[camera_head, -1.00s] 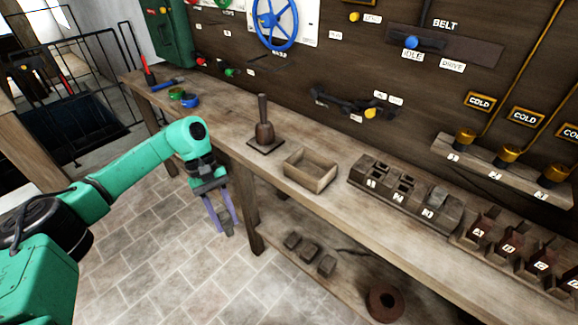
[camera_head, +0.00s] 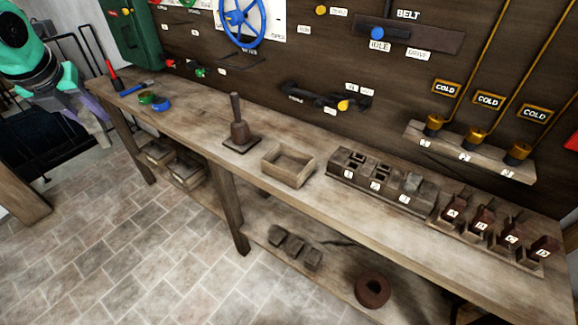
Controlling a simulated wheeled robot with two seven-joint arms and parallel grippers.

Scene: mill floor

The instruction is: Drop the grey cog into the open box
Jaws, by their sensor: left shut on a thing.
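The open box (camera_head: 281,175) is a small wooden tray, empty, standing on the workbench near its front edge. My left gripper (camera_head: 98,128) is at the upper left, in front of the bench's far left end and well apart from the box. Its purple fingers are shut on a small grey piece, which I take to be the grey cog; its shape is too small and blurred to make out. My right gripper is not in view.
On the bench (camera_head: 330,205), a dark plunger-like post (camera_head: 239,133) stands left of the box. A slotted block (camera_head: 376,190) stands right of it, then several lettered pieces. Blue and green rings (camera_head: 161,104) lie at the left. The tiled floor in front is clear.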

